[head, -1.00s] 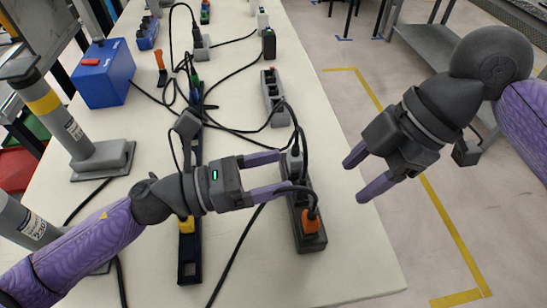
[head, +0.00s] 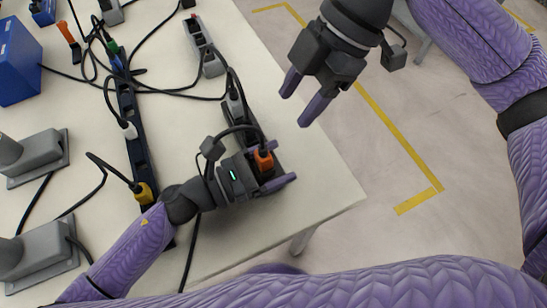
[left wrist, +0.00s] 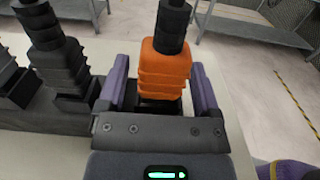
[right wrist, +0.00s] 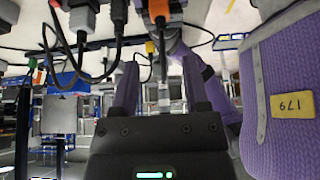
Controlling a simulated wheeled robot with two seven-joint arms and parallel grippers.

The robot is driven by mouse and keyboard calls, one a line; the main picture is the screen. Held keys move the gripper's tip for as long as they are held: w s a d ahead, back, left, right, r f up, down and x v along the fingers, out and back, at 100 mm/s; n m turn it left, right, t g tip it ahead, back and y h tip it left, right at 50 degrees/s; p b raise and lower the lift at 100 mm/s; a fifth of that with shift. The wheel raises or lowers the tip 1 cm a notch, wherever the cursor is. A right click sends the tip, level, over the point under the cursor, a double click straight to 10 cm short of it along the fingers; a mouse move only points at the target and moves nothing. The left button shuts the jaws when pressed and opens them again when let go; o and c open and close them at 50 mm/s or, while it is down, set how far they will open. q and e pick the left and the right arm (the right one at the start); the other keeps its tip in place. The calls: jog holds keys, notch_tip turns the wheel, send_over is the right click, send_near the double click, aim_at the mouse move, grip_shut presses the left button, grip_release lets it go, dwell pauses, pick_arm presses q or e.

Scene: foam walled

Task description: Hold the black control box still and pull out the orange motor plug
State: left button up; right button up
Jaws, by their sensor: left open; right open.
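The orange motor plug (head: 263,158) sits upright in the end of the black control box near the table's right corner, with a black cable from its top. In the left wrist view the orange plug (left wrist: 165,72) stands between the fingers, with the black control box (left wrist: 48,116) running off to the left. My left gripper (head: 282,164) is open, its fingers on either side of the plug; whether they touch it I cannot tell. My right gripper (head: 302,98) is open and empty, in the air beyond the table's right edge, apart from the box.
A dark power strip (head: 139,150) with a yellow plug (head: 144,193) lies left of the box. A grey strip (head: 206,48) is farther back. A blue box (head: 18,65) and grey pedestals stand at left. Black cables cross the table. The table's right corner is bare.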

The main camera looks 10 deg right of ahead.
pick_arm(q)
grip_shut()
pick_arm(e)
jog(key=shift+o, duration=0.3)
jog(key=shift+o, duration=0.9)
jog(key=shift+a, duration=0.1)
jog(key=m+t+h, duration=0.2)
jog(key=m+h, duration=0.3)
jog(key=m, duration=1)
send_near(263, 148)
jog(key=shift+m+h, duration=0.3)
jog(key=shift+m, duration=0.1)
jog(key=f, duration=1)
jog(key=shift+w+a+f, duration=0.2)
jog(key=shift+a+f, duration=0.05)
jog(key=shift+f, duration=0.1)
